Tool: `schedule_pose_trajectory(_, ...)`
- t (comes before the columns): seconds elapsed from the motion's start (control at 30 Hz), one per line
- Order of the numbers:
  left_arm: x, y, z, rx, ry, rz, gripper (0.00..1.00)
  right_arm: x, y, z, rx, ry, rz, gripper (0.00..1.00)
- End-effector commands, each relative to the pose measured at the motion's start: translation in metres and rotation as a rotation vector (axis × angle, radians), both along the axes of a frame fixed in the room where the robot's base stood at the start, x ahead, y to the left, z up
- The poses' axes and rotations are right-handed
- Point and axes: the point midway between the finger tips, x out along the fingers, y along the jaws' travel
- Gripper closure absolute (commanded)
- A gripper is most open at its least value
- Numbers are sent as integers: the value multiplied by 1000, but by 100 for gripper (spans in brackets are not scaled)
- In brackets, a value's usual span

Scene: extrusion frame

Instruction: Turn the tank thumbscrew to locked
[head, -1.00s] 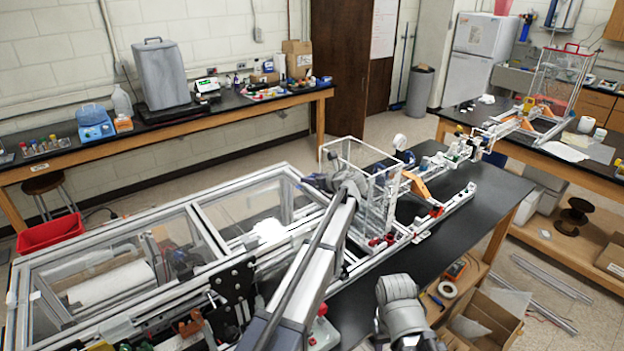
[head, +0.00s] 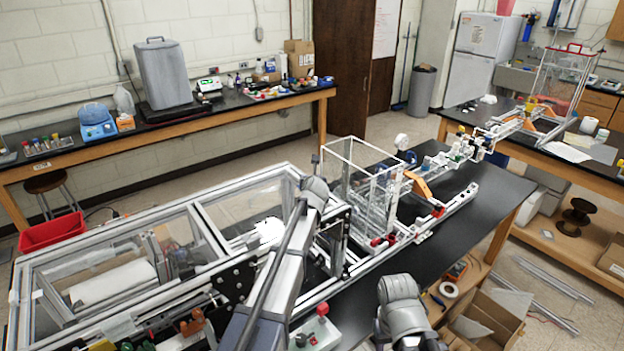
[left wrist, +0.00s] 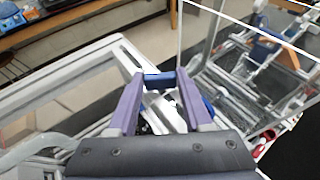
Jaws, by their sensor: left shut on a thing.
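The clear tank with white edges (head: 362,190) stands on the black bench, right of the aluminium frame. It also fills the right of the left wrist view (left wrist: 245,75). My left gripper (left wrist: 160,75) has its purple fingers close together on a small blue part (left wrist: 159,82), left of the tank's near wall. I cannot tell whether this part is the thumbscrew or how it is turned. In the head view my left arm's wrist hides most of that gripper. The thumbscrew cannot be made out clearly. My right arm shows at the bottom, but its gripper is out of view.
The long aluminium frame with clear panels (head: 130,235) spans the left and front. A rail with orange brackets (head: 418,186) runs right of the tank. A box with a red knob (head: 322,310) stands in front. Black bench top is bare at right.

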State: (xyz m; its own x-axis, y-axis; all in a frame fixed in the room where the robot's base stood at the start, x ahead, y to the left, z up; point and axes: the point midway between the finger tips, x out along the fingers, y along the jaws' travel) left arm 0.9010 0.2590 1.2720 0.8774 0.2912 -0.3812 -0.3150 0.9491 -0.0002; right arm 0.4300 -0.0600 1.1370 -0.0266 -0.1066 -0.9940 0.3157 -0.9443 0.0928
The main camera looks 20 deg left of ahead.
Motion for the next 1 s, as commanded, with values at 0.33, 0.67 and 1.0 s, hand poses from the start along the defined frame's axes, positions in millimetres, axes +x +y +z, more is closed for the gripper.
schedule_pose_trajectory(0.33,-1,1,0,-1,1,-68,100,0,0,0,0,0,0,50)
schedule_pose_trajectory(0.67,-1,1,-1,-1,3,-74,100,0,0,0,0,0,0,50)
schedule_pose_trajectory(1.0,-1,1,-1,-1,2,-74,26,0,0,0,0,0,0,50)
